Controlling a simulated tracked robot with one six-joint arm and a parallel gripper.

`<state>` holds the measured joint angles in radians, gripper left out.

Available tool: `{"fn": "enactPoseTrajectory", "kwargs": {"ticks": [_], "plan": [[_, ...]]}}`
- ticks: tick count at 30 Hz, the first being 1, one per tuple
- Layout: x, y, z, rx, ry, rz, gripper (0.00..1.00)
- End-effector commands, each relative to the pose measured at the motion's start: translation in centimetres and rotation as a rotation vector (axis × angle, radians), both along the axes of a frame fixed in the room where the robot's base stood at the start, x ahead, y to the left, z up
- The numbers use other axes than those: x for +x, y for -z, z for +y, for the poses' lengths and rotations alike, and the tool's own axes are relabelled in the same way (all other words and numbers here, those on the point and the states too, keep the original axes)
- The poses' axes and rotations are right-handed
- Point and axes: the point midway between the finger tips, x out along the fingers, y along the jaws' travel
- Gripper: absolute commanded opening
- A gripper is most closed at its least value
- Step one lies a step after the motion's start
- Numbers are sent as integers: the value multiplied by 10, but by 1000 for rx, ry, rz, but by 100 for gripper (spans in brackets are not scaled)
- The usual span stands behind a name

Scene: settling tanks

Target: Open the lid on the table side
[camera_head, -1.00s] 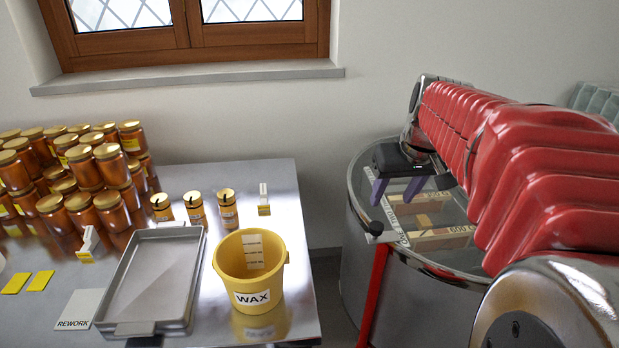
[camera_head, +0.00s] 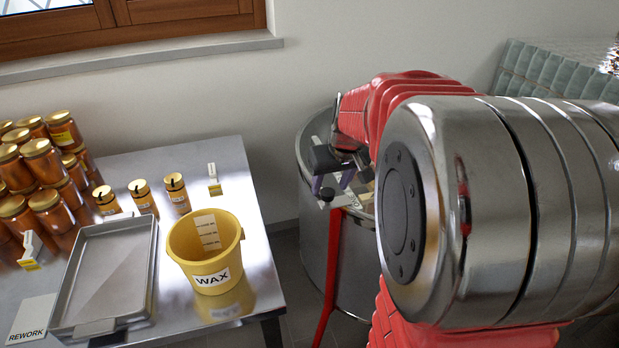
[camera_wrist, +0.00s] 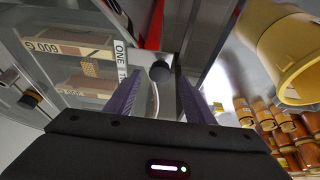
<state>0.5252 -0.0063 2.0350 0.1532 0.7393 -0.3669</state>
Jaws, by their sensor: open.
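A round metal tank (camera_head: 312,250) stands right of the table, with a clear lid on top inside a metal rim. In the wrist view the clear lid (camera_wrist: 25,75) fills the left side, and pale blocks marked 600 G (camera_wrist: 70,50) show through it. A dark round knob (camera_head: 327,194) sits at the tank's table-side edge; it also shows in the wrist view (camera_wrist: 160,71). My gripper (camera_head: 333,182) is open with two purple fingers. In the wrist view the knob appears between and just beyond the fingertips; I cannot tell whether they touch it. My arm hides most of the lid.
The steel table (camera_head: 190,150) at left holds a yellow WAX bucket (camera_head: 205,250), a grey tray (camera_head: 105,275) and several amber jars (camera_head: 45,165). A red leg (camera_head: 328,285) runs down the tank's side. A floor gap separates table and tank.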

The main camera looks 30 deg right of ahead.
Motion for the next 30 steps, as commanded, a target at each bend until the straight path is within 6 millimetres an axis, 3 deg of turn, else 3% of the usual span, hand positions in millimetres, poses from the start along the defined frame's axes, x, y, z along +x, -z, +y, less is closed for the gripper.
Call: {"fn": "enactPoseTrajectory", "kwargs": {"ticks": [6, 17, 30], "plan": [[9, 22, -2, 1, 0, 1, 49], [10, 26, -3, 0, 1, 0, 49], [10, 25, -3, 0, 1, 0, 18]]}}
